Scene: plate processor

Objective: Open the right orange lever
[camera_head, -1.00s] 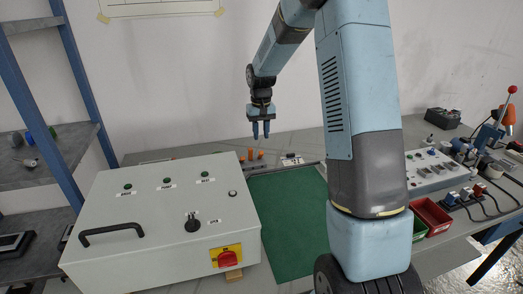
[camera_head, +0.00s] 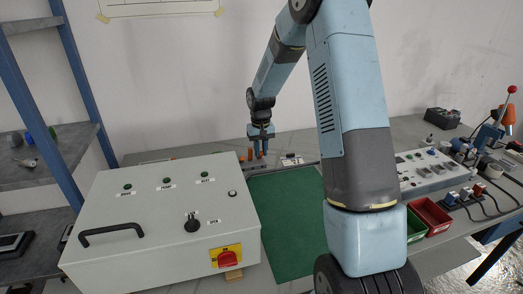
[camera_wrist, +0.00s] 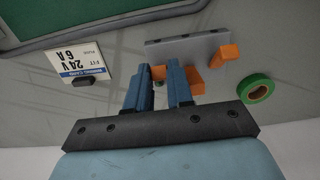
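Two orange levers sit on a grey mounting plate (camera_wrist: 190,43) on the table. The wrist view is turned round, so the task's right orange lever (camera_wrist: 158,72) is the one at the left there. It is partly hidden behind a blue finger, showing between the fingers and on the far side of one. The other orange lever (camera_wrist: 223,56) stands clear to its right. My gripper (camera_wrist: 158,72) is open, with a gap between its blue fingers, over the right lever. In the head view my gripper (camera_head: 261,149) points down at the levers behind the cabinet. Contact cannot be told.
A white 24V 6A label card (camera_wrist: 84,62) and a green tape roll (camera_wrist: 256,88) lie on either side of the levers. A green mat (camera_head: 288,215) lies in front. The large grey cabinet (camera_head: 150,225) fills the left foreground.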

